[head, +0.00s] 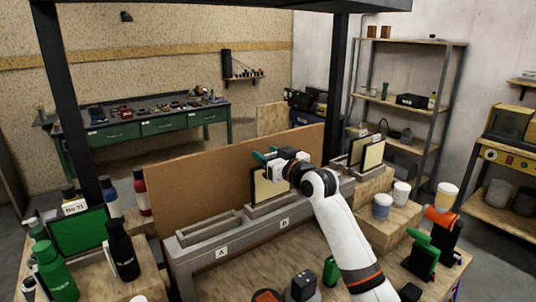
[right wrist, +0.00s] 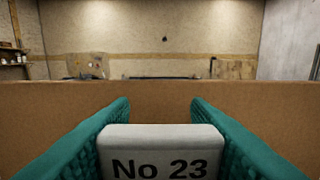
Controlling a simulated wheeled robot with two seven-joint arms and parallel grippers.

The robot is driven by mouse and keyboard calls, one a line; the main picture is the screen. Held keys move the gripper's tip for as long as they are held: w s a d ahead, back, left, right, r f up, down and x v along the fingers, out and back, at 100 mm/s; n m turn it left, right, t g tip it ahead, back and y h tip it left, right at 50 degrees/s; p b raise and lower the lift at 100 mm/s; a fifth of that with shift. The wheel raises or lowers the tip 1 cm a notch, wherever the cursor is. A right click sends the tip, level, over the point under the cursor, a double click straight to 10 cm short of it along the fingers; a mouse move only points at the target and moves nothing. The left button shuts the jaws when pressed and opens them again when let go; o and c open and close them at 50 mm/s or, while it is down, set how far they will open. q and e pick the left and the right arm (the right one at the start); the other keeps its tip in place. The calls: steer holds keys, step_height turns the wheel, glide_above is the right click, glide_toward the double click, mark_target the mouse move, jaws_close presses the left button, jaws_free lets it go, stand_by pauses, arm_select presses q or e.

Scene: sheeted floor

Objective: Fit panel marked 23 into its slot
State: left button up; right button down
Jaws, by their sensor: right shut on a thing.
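The panel marked No 23 (head: 270,188) is pale yellow with a dark edge and stands upright at the slot labelled B (head: 284,210). Its grey tab (right wrist: 160,150) reads "No 23" in the right wrist view, between my teal fingers. My right gripper (head: 265,157) is shut on that tab from above; it also shows in the right wrist view (right wrist: 160,115). The panel's lower edge is at the slot frame, and I cannot tell whether it is seated. The slot labelled A (head: 210,230) is empty, to the left. My left gripper is not in view.
A brown board (head: 195,185) stands behind the slots. A green panel (head: 78,232) tagged No 31 stands at the left among bottles. Cups (head: 382,206) and a green tool (head: 424,255) are at the right.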

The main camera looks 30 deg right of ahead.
steer(key=c, duration=0.7)
jaws_free()
steer(key=shift+s+f, duration=0.1)
steer(key=shift+f, duration=0.05)
steer(key=s+b, duration=0.1)
steer(key=s, duration=0.3)
steer(key=s+d+b, duration=0.1)
steer(key=s, duration=0.3)
steer(key=s+b, duration=0.2)
steer(key=s, duration=0.1)
steer(key=shift+s+d, duration=0.3)
steer(key=shift+s, duration=0.1)
